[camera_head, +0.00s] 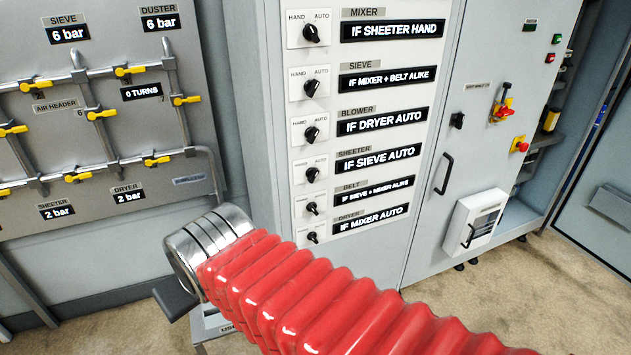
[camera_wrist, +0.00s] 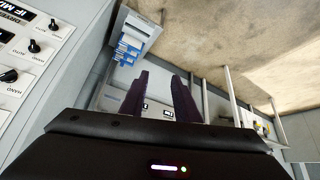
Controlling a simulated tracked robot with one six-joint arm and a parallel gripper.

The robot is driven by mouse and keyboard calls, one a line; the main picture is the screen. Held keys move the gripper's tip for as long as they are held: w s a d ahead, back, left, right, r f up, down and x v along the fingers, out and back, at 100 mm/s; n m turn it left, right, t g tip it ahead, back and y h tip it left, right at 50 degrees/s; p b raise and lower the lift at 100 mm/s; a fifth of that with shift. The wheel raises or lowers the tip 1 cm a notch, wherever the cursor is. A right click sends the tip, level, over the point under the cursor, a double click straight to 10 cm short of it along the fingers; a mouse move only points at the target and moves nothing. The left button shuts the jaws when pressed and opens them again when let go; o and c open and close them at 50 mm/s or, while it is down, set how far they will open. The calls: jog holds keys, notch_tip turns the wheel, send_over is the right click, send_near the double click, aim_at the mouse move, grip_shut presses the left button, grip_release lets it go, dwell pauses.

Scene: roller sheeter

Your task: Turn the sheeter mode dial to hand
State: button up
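The sheeter mode dial (camera_head: 313,173) is a small black knob on a white plate, fourth down in the column of dials in the head view. Its HAND and AUTO marks are small, and its exact setting is hard to read. The sheeter display (camera_head: 378,159) beside it reads "IF SIEVE AUTO". My gripper shows in the head view as a dark part (camera_head: 175,297) at the end of my red arm, left of and below the dials, apart from them. In the wrist view its two dark fingers (camera_wrist: 160,98) are spread with nothing between them.
Mixer (camera_head: 311,33), sieve (camera_head: 311,87), blower (camera_head: 311,133), belt (camera_head: 313,208) and dryer (camera_head: 313,237) dials share the panel. A pipe board with yellow valves (camera_head: 100,114) stands left. A cabinet handle (camera_head: 443,174) and white box (camera_head: 475,222) lie right.

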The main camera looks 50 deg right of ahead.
jog(key=w+d+f+m+t+h, duration=0.1)
jog(key=w+d+m+h, duration=0.15)
jog(key=d, duration=0.35)
jog(key=w+d+m+t+h, duration=0.1)
jog(key=w+d, duration=0.3)
jog(key=d, duration=0.2)
jog(key=m+t+h, duration=0.5)
jog(key=m+t, duration=0.2)
send_near(315, 177)
jog(key=v, duration=0.6)
jog(key=shift+w+d+r, duration=0.15)
jog(key=shift+w+r, duration=0.05)
jog(key=shift+r, duration=0.05)
jog(key=shift+w, duration=0.15)
jog(key=x, duration=1.3)
jog(key=shift+w+d+f, duration=0.2)
jog(key=shift+w, duration=0.1)
